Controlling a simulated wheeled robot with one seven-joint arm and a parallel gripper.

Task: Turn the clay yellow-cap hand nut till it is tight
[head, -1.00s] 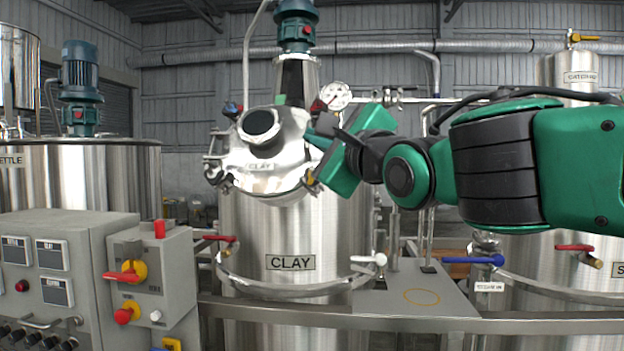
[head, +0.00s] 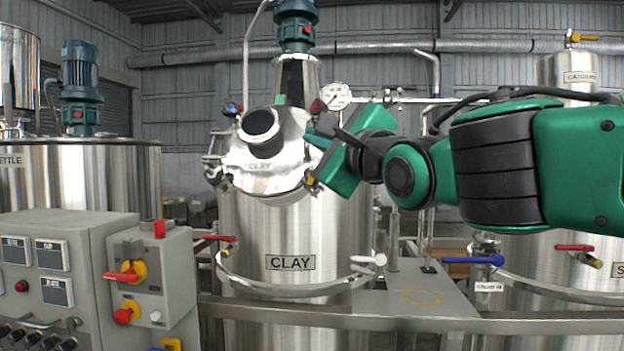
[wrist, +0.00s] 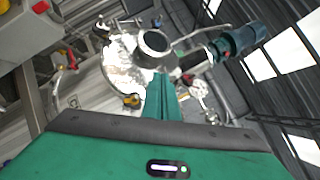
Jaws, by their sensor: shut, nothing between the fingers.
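The CLAY tank (head: 300,235) stands in the middle of the head view, with a shiny tilted lid (head: 262,165) on top. The yellow-cap hand nut (head: 310,179) is small at the lid's right lower rim, just under my gripper. In the wrist view the yellow cap (wrist: 131,101) shows at the lid's edge, left of my fingers. My gripper (head: 314,138) is at the right side of the lid, its fingers above the nut and apart from it. In the wrist view the fingers (wrist: 160,80) are together and empty. The nut's thread is too small to make out.
A dark round port (head: 261,124) sticks out of the lid, left of my fingers. A pressure gauge (head: 336,96) and pipes stand behind. A grey control box (head: 150,275) is at the left. A rail (head: 400,315) crosses in front of the tank.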

